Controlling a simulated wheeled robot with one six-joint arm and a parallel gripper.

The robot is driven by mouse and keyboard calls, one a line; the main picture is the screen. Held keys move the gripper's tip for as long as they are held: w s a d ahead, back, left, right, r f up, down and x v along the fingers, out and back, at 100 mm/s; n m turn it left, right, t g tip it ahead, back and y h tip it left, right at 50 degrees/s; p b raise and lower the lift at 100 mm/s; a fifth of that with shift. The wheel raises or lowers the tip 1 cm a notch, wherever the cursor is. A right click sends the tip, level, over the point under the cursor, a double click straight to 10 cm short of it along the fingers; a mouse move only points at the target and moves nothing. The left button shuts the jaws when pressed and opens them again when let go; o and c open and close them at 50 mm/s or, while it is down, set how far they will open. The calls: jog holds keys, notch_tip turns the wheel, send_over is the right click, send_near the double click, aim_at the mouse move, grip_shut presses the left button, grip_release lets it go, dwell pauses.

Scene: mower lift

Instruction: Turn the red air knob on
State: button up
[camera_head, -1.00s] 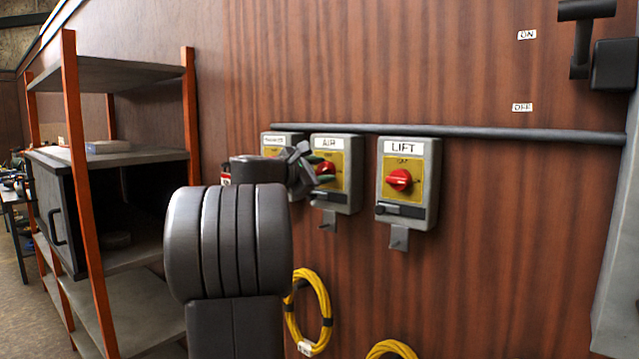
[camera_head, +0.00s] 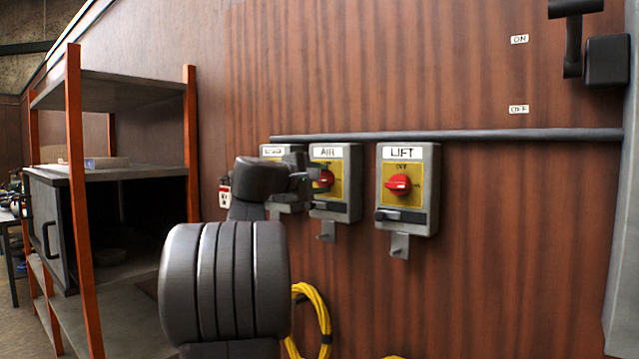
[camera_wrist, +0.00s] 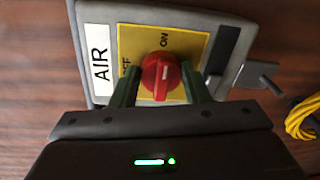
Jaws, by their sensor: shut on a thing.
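The AIR switch box (camera_head: 350,205) is grey with a yellow plate and hangs on the wood wall, between two similar boxes. Its red air knob (camera_head: 326,178) is partly behind my gripper (camera_head: 314,179) in the head view. In the wrist view the red knob (camera_wrist: 161,76) sits between the two green fingers of my gripper (camera_wrist: 160,86), which is shut on it. The wrist view is turned sideways: the AIR label (camera_wrist: 99,66) is at left, OFF lies by the left finger and ON is at the knob's upper right.
The LIFT box (camera_head: 408,220) with its own red knob is close on the right. Another box (camera_head: 272,150) is on the left, partly hidden by my arm. A conduit (camera_head: 500,136) runs above them. An orange-post shelf (camera_head: 75,200) stands left; yellow hose (camera_head: 318,310) hangs below.

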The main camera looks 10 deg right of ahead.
jog(key=shift+f, duration=0.1)
jog(key=o, duration=1)
jog(key=shift+c, duration=0.2)
jog(key=b+v, duration=0.1)
jog(key=v, duration=1.3)
jog(key=shift+w+d, duration=0.1)
jog(key=shift+d, duration=0.1)
jog(key=p+x, duration=0.1)
jog(key=x, duration=1.2)
jog(key=shift+w+d, duration=0.2)
